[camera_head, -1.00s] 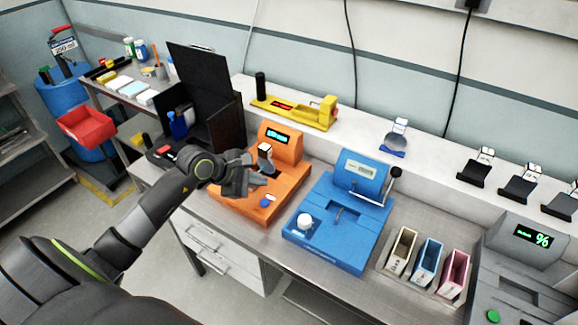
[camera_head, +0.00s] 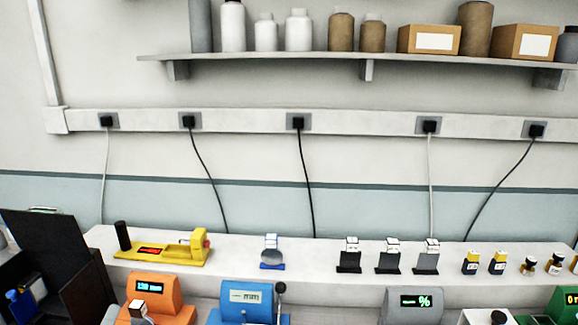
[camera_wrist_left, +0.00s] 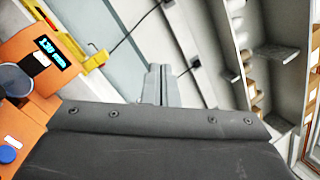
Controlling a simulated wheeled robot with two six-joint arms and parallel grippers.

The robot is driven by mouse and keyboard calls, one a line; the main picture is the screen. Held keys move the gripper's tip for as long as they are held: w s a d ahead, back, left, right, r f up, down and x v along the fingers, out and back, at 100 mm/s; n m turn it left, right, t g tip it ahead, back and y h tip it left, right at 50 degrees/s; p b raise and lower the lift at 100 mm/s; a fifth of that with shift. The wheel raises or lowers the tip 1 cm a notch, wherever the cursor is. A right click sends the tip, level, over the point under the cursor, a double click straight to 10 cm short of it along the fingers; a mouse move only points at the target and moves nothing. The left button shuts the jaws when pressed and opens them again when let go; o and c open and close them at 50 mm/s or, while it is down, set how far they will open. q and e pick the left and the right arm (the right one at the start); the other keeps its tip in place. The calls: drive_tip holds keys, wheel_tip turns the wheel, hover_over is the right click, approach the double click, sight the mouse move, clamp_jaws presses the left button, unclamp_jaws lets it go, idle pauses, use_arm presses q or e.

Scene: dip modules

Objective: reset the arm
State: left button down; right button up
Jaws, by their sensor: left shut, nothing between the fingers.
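My left gripper (camera_wrist_left: 161,86) shows in the left wrist view, beyond the dark wrist housing. Its fingers are together with nothing between them. The orange machine (camera_wrist_left: 22,130) with a lit display lies at the left of that view, to the left of the fingers and apart from them. The same orange machine (camera_head: 160,293) shows at the bottom left of the head view. Neither of my arms shows in the head view now. My right gripper is in no view.
A yellow device (camera_head: 165,250) and several small stands line the white ledge (camera_head: 320,250). A blue machine (camera_head: 246,298) and a grey machine (camera_head: 410,303) stand below it. A black open case (camera_head: 50,250) is at left. A wall shelf (camera_head: 300,58) holds bottles and boxes.

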use_arm(q)
drive_tip(key=s+a+f+n+g+y, duration=0.35)
drive_tip(key=s+f+n+g, duration=0.2)
drive_tip(key=n, duration=0.45)
drive_tip(key=s+a+f+n+g+y, duration=0.35)
drive_tip(key=f+n+y, duration=0.2)
drive_tip(key=n, duration=0.35)
drive_tip(key=s+d+f+n+g+h, duration=0.3)
drive_tip(key=s+d+f+g, duration=0.25)
drive_tip(key=s, duration=0.25)
drive_tip(key=s+d+f+n+g+h, duration=0.3)
drive_tip(key=s+d+f+n+g, duration=0.1)
drive_tip(key=s+f, duration=0.25)
wheel_tip(320, 180, down, 26)
drive_tip(key=a+f+b, duration=0.1)
drive_tip(key=a+b, duration=0.1)
drive_tip(key=b, duration=0.1)
drive_tip(key=s+d+f+g+b, duration=0.1)
drive_tip(key=s+f+g+b, duration=0.1)
drive_tip(key=s+f, duration=1.3)
wheel_tip(320, 180, down, 3)
drive_tip(key=shift+s+r+h, duration=0.1)
drive_tip(key=shift+s+h, duration=0.3)
